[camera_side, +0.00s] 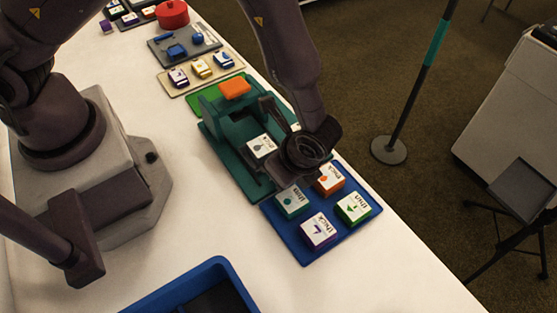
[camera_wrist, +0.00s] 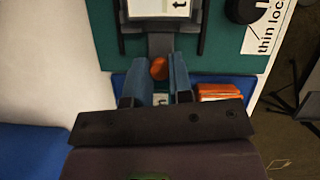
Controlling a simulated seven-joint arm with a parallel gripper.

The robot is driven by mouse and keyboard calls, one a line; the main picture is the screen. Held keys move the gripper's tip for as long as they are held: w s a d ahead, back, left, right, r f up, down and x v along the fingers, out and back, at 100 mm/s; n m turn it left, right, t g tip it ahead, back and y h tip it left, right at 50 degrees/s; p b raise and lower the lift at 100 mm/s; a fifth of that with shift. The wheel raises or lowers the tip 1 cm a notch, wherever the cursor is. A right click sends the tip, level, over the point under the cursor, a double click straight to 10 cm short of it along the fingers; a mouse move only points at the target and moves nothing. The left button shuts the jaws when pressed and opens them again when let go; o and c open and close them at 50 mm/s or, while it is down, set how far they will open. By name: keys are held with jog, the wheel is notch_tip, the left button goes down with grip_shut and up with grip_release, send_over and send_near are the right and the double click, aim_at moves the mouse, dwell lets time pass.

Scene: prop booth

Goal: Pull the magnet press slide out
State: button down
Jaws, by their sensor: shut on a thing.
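The magnet press (camera_side: 232,143) is a dark green stand on the white table, with an orange pad (camera_side: 235,87) on its top. It also shows in the wrist view as a green base (camera_wrist: 102,40). Its grey slide (camera_wrist: 160,46) runs toward me and carries a white block (camera_wrist: 160,7); the block also shows in the side view (camera_side: 261,146). An orange knob (camera_wrist: 159,69) is at the slide's near end. My gripper (camera_wrist: 166,68) is shut on this knob, one finger on each side. In the side view my gripper (camera_side: 281,178) hides the knob.
A blue tray (camera_side: 302,258) with several labelled blocks lies just in front of the press, under my gripper. A blue bin (camera_side: 190,285) stands at the near left. More trays and a red pot (camera_side: 172,14) are at the back. The table's right edge is close.

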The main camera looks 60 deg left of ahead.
jog(key=c, duration=1)
grip_release()
jog(key=shift+d, duration=0.2)
jog(key=v, duration=1.3)
jog(key=shift+s+a, duration=0.1)
jog(key=s+a+r+n+t+h, duration=0.1)
jog(key=s+a+r+n+t, duration=0.1)
jog(key=a+r+n, duration=0.3)
jog(key=s+a+r+n+t+h, duration=0.2)
jog(key=s+a+r+n, duration=0.2)
jog(key=a+r, duration=0.5)
jog(key=s+a+r+n+t+h, duration=0.1)
jog(key=s+a+r+n+t, duration=0.1)
jog(key=s+a+r+n, duration=0.2)
jog(key=shift+s+a+r+n+h, duration=0.1)
jog(key=shift+a+r+n, duration=0.45)
jog(key=shift+a, duration=0.15)
jog(key=shift+w+a+r+n+h, duration=0.1)
jog(key=shift+a+r+n, duration=0.35)
jog(key=shift+a, duration=0.25)
jog(key=shift+s+a+r+n+h, duration=0.1)
jog(key=shift+a+r+n, duration=0.35)
jog(key=shift+a+n, duration=0.2)
